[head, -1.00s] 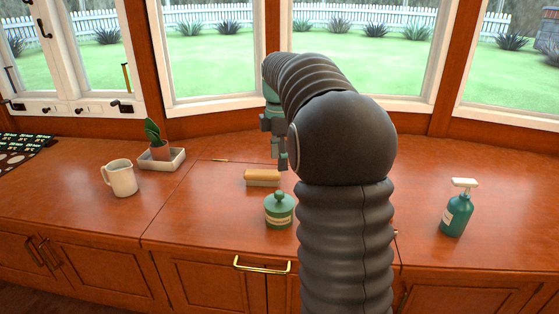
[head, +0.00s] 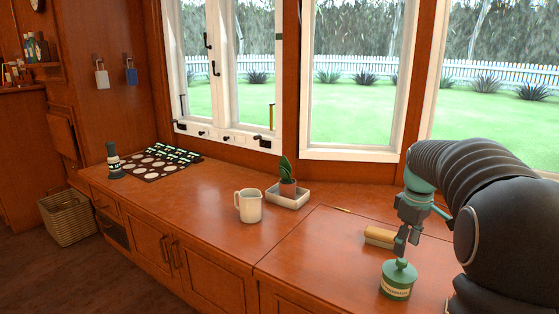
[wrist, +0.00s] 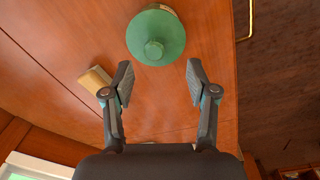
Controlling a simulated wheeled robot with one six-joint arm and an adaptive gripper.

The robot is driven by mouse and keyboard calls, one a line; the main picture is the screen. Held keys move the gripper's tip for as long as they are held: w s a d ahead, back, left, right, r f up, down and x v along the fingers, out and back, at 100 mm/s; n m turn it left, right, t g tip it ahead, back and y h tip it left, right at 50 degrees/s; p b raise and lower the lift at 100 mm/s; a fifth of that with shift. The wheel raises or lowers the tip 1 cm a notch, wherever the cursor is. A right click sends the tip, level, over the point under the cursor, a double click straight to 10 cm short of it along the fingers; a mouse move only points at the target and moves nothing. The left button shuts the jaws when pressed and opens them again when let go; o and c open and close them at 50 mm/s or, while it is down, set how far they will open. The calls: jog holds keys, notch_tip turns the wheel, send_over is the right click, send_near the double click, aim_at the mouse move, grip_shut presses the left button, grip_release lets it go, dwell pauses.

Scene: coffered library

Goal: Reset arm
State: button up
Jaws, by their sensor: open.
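My gripper (wrist: 159,85) is open and empty, pointing down over the wooden counter. In the head view my gripper (head: 402,245) is at the right, above the counter, near a green lidded jar (head: 397,281) with a pale label. In the wrist view the green jar (wrist: 155,36) lies just beyond the fingertips, with its round lid and knob toward the camera. A brush with a tan wooden back (head: 380,236) lies behind my gripper; in the wrist view the brush (wrist: 95,80) is left of the left finger, partly hidden by it.
A white mug (head: 249,206) and a potted plant in a white tray (head: 288,198) stand mid-counter. A dark board with discs (head: 153,166) and a dark bottle-like object (head: 113,162) are at the far left. A wicker basket (head: 70,218) stands on the floor. Windows rise behind.

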jog(key=s+a+m+t, duration=0.2)
jog(key=s+a, duration=0.6)
jog(key=s, duration=0.5)
jog(key=s+a+m+t, duration=0.3)
jog(key=s+a+m, duration=0.2)
jog(key=s, duration=0.9)
jog(key=shift+a, duration=1.5)
